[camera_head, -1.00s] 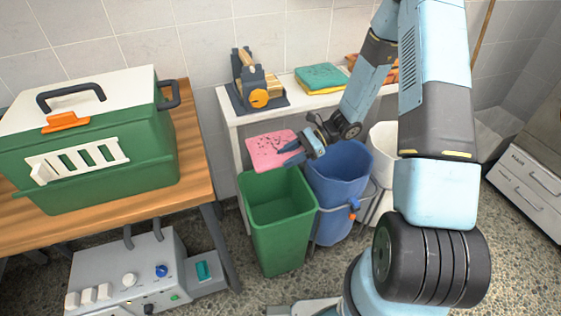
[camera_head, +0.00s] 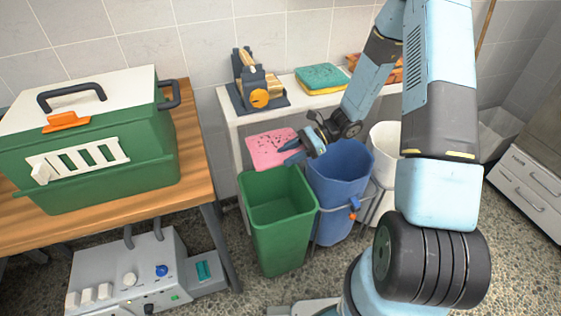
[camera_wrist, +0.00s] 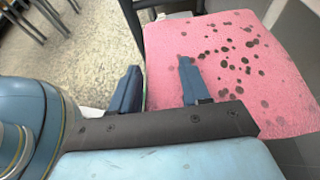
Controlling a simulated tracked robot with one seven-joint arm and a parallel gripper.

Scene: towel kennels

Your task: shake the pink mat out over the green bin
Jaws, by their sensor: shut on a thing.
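The pink mat (camera_head: 268,149) is flat and roughly level, with dark specks scattered over its upper face. In the head view it shows just beyond the far rim of the green bin (camera_head: 284,228), in front of the white bench. My gripper (camera_head: 289,152) is shut on the mat's right-hand edge, above the gap between the green and blue bins. In the wrist view the mat (camera_wrist: 240,65) stretches away from my gripper (camera_wrist: 158,64), and its specks are plain. The green bin stands upright on the floor, and the part of its inside that shows looks empty.
A blue bin (camera_head: 338,185) stands close to the right of the green bin, with a white bin (camera_head: 385,160) beyond it. A wooden table with a green carrier (camera_head: 95,150) is at left, above a grey machine (camera_head: 125,275). Folded towels (camera_head: 321,78) lie on the bench.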

